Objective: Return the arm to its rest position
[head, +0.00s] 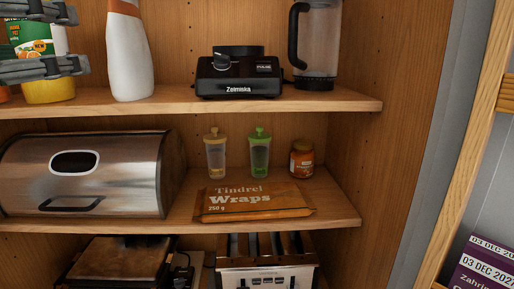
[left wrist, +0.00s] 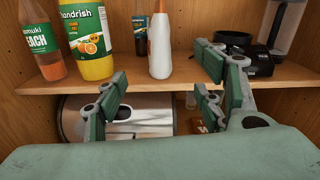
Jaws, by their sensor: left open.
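My left gripper (head: 62,40) comes in at the top left of the head view, its two fingers apart, one above the other. It is open, with nothing held between the fingers. In the head view it partly covers a yellow bottle (head: 48,90) on the upper shelf. In the left wrist view the open gripper (left wrist: 158,92) points at the cupboard, with the shelf edge and the steel bread box (left wrist: 135,122) behind it. The rest of my left arm is out of the head view. My right gripper is in neither view.
The upper shelf (head: 345,101) holds a white bottle (head: 130,55), a black blender base (head: 238,78) and a jug (head: 318,45). Below are a wraps packet (head: 255,203), two tumblers and a jar (head: 302,160). A toaster (head: 268,275) stands lower. A wooden frame (head: 470,150) rises at right.

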